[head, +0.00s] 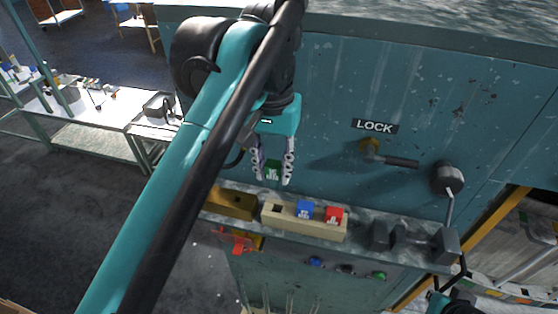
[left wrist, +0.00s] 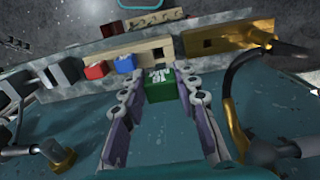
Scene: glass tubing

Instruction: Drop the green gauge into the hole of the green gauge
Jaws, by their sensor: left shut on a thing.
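My left gripper (head: 272,178) is shut on the green gauge (head: 272,171), a small green block with white marking. It holds the gauge in the air above the cream gauge block (head: 291,222). The block has an empty square hole (head: 277,209) at its left end, with the blue gauge (head: 305,209) and red gauge (head: 333,215) seated to its right. In the left wrist view the green gauge (left wrist: 159,88) sits between both fingers, and the hole (left wrist: 157,52) shows just beyond it. Part of my right arm shows at the lower right; its fingers are not visible.
A brass-coloured block (head: 232,203) with a hole stands left of the cream block on the narrow ledge. Dark grey metal pieces (head: 405,238) lie to the right. The blue-green panel behind carries a LOCK plate (head: 375,126) and a lever handle (head: 400,161).

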